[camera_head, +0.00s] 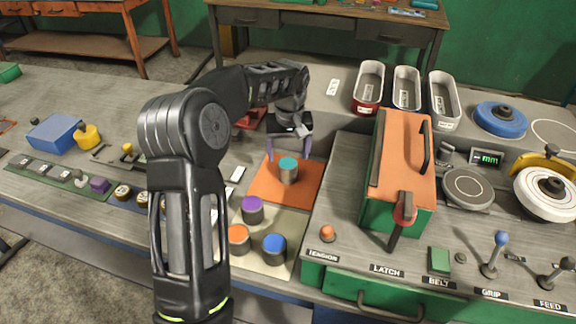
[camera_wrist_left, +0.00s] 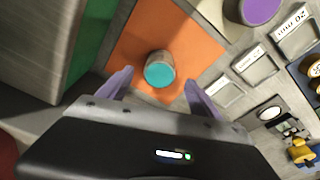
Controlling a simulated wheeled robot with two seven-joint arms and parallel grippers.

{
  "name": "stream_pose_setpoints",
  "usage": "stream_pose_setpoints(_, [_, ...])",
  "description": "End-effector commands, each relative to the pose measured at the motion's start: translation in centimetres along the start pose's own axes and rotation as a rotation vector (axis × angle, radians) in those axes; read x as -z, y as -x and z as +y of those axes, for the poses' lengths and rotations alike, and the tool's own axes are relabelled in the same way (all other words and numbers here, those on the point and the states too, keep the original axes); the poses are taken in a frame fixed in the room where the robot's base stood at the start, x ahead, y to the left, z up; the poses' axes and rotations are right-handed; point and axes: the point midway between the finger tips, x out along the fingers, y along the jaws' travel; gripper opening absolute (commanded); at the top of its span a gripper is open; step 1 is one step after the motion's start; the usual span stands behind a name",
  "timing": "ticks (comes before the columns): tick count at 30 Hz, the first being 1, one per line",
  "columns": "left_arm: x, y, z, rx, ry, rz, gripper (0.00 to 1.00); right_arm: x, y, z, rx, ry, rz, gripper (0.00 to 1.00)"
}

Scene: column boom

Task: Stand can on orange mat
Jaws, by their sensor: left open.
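A grey can with a teal top (camera_head: 288,169) stands upright on the orange mat (camera_head: 262,188), near its middle. In the left wrist view the can (camera_wrist_left: 159,72) stands on the orange mat (camera_wrist_left: 150,28), just beyond my fingertips. My left gripper (camera_head: 290,150) is open, with its two purple fingers apart. In the left wrist view the left gripper (camera_wrist_left: 158,92) has one finger on each side, and the can is between or just ahead of the tips. I see no contact. My right gripper is not in view.
Cans with purple (camera_head: 252,204), orange (camera_head: 238,234) and blue (camera_head: 274,244) tops stand on a beige mat (camera_head: 294,223) in front. A green and orange machine housing (camera_head: 398,160) rises to the right. Metal bins (camera_head: 407,90) stand behind. A blue box (camera_head: 54,134) lies left.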

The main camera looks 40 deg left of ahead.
Motion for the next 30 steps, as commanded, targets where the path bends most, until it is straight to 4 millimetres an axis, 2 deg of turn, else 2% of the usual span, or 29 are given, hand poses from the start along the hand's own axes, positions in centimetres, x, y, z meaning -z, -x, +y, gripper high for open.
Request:
stream_pose_setpoints(3, [0.0,2.3,0.0,-0.001,-0.001,0.003,0.74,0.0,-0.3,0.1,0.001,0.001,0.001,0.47])
stream_pose_setpoints(9, [0.0,4.3,0.0,0.0,0.0,0.0,0.74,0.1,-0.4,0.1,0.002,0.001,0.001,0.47])
stream_pose_setpoints(30, [0.0,4.5,0.0,0.001,0.0,0.0,0.74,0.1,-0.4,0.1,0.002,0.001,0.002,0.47])
